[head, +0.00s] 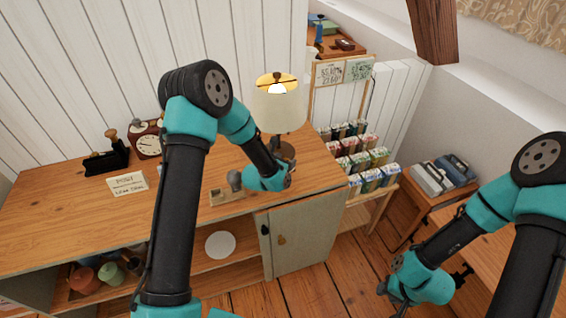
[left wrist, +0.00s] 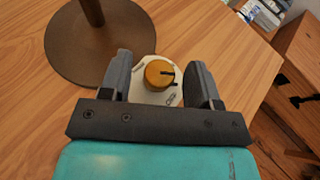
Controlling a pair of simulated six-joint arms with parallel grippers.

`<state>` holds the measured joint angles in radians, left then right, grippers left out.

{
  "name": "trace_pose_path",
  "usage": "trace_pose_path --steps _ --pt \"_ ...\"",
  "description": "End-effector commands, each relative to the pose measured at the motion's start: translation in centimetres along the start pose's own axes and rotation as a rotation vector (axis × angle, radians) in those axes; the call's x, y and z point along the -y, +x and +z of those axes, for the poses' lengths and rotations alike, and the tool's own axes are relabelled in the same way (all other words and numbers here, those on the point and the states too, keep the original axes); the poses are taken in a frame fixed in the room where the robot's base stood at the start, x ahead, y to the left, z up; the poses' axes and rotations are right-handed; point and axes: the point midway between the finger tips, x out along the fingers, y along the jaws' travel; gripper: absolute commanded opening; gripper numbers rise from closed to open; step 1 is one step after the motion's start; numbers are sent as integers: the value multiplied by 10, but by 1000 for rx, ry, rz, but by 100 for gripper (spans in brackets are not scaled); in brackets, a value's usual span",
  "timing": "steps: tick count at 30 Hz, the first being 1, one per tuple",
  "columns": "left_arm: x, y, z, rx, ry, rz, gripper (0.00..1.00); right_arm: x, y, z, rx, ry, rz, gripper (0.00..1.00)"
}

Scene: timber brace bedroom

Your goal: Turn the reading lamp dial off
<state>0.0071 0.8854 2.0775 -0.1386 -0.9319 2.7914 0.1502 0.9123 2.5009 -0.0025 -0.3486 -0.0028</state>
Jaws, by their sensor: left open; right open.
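The reading lamp (head: 279,106) stands on the wooden cabinet top, its bulb glowing in the cream shade. Its round brown base (left wrist: 92,45) shows in the left wrist view. Beside the base is the dial (left wrist: 157,73), a round amber knob with a dark pointer line on a pale plate (left wrist: 146,94). Small lettering on the plate is unreadable. My left gripper (left wrist: 160,62) is open, with one finger on each side of the dial; contact cannot be told. In the head view my left gripper (head: 289,171) hides the dial. My right gripper (head: 384,288) is open and empty, low at right.
A wooden block with a grey knob (head: 234,181) stands left of my left gripper. A clock (head: 148,143), a card (head: 126,184) and a black holder (head: 108,158) lie further left. A rack of small boxes (head: 362,157) stands right of the cabinet.

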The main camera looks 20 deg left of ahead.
Motion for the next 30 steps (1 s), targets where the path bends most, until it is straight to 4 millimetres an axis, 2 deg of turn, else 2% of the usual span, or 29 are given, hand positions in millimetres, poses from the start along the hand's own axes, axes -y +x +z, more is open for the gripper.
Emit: trace_pose_path --steps 5,10,30 --pt "0 -7 0 0 0 0 57 0 0 0 0 0 0 43" --pt "0 -28 0 -1 0 0 57 0 0 0 0 0 0 43" --pt "0 -153 0 0 0 1 57 0 0 0 0 0 0 43"
